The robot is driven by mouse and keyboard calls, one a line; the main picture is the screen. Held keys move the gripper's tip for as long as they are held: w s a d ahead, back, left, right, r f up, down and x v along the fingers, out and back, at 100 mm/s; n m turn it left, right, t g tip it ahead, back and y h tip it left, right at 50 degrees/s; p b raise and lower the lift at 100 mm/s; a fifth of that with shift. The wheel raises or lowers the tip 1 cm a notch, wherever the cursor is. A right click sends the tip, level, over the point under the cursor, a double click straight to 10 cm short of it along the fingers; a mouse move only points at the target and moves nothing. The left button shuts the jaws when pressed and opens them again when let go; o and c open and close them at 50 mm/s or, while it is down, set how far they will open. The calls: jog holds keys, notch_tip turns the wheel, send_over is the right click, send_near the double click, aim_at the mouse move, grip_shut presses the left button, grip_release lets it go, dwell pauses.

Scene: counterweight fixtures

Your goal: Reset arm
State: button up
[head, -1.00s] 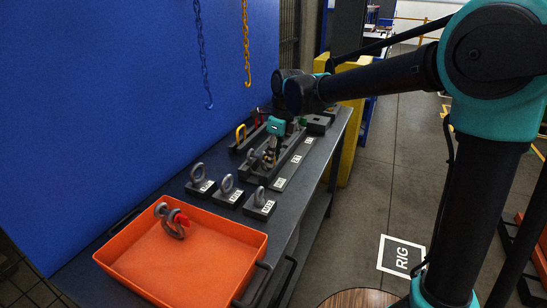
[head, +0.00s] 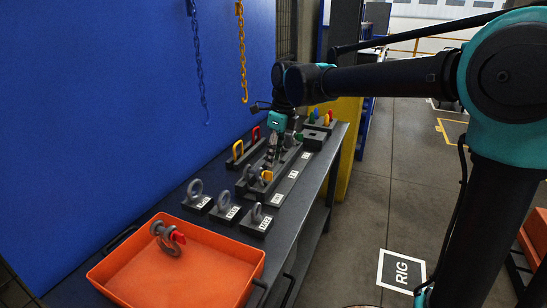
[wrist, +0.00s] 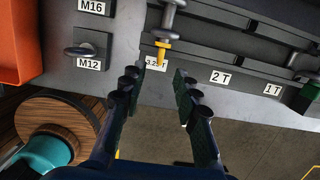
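My gripper (head: 273,155) hangs over the grey rack on the bench. In the wrist view my gripper (wrist: 150,100) has its two dark fingers apart with nothing between them. A grey shackle with a yellow pin (head: 266,175) stands in the near end of the rack. In the wrist view its yellow pin (wrist: 161,53) shows just beyond the fingertips, above the 3.25 T label (wrist: 156,64), apart from the fingers. My arm reaches out from the right over the bench.
An orange tray (head: 205,284) holds a grey shackle with a red pin (head: 168,237). Several grey ring eyebolts on labelled blocks (head: 227,211) stand beyond it. A dark rack with yellow and red shackles (head: 243,154) lies at the back. Blue (head: 203,77) and yellow chains (head: 242,60) hang over the bench.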

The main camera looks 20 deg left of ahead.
jog(key=d+f+n+t, duration=0.1)
jog(key=d+f+n, duration=0.4)
jog(key=d, duration=0.7)
jog(key=d+f+n+t, duration=0.1)
jog(key=d+f+n, duration=0.4)
jog(key=d, duration=0.7)
jog(key=s+d+f+n+t+h, duration=0.1)
jog(key=s+d+f+n, duration=0.3)
jog(key=d, duration=0.4)
jog(key=s+d+f+n+t+h, duration=0.1)
jog(key=s+d+f+n, duration=0.4)
jog(key=s+d, duration=0.3)
jog(key=shift+s+f+n, duration=0.2)
jog(key=shift+f+n, duration=0.1)
jog(key=shift+f, duration=0.6)
jog(key=shift+c, duration=0.2)
